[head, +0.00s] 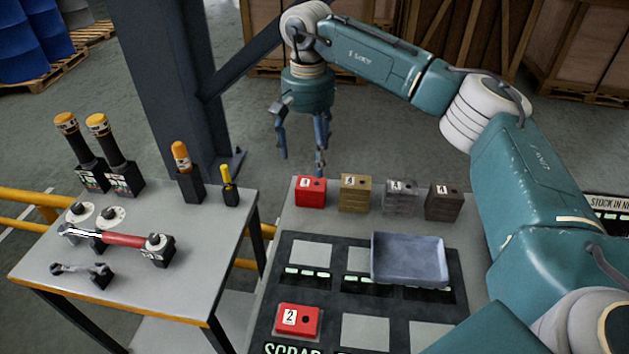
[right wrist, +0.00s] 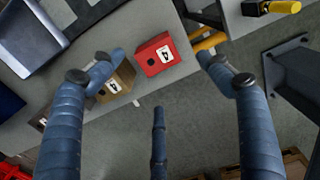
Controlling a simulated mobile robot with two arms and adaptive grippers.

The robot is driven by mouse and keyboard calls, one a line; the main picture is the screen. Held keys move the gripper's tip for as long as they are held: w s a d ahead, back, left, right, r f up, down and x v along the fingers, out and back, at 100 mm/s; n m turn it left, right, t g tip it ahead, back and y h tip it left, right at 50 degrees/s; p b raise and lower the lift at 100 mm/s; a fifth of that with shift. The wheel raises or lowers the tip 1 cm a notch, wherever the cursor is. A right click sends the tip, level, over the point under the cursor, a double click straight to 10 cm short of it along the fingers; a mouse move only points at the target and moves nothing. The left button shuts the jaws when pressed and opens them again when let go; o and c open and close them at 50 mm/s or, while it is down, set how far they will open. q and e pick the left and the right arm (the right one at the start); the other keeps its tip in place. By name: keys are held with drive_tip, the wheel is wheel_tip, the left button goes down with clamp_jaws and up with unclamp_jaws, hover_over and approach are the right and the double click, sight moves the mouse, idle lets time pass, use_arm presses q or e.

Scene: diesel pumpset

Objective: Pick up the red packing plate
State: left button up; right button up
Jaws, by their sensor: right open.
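One red block (head: 310,191) with a white number label stands at the left end of a row at the back of the right-hand table. It also shows in the right wrist view (right wrist: 157,55), labelled 4, between the finger pads and towards the top. Another red piece (head: 297,321), labelled 2, lies on the dark board at the front. I cannot tell which the task means. My right gripper (head: 302,150) is open and empty, above and behind the back red block, apart from it. My left gripper is not in view.
A tan block (head: 355,193), a grey block (head: 401,197) and a dark brown block (head: 444,201) continue the row. A blue-grey tray (head: 409,260) sits on the dark board (head: 330,292). The left table (head: 215,232) holds tools, with a gap between the tables.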

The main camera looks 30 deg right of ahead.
sight(311, 183)
wheel_tip(311, 183, down, 2)
drive_tip(key=shift+f, duration=0.1)
drive_tip(key=shift+d+f+p, duration=0.1)
drive_tip(key=shift+f+p, duration=0.25)
drive_tip(key=shift+f, duration=0.3)
drive_tip(key=f, duration=0.2)
drive_tip(key=f+p, duration=0.1)
drive_tip(key=shift+s+f, duration=0.25)
drive_tip(key=shift+w+f, duration=0.1)
drive_tip(key=shift+f, duration=0.3)
drive_tip(key=shift+c, duration=0.6)
drive_tip(key=c, duration=1.8)
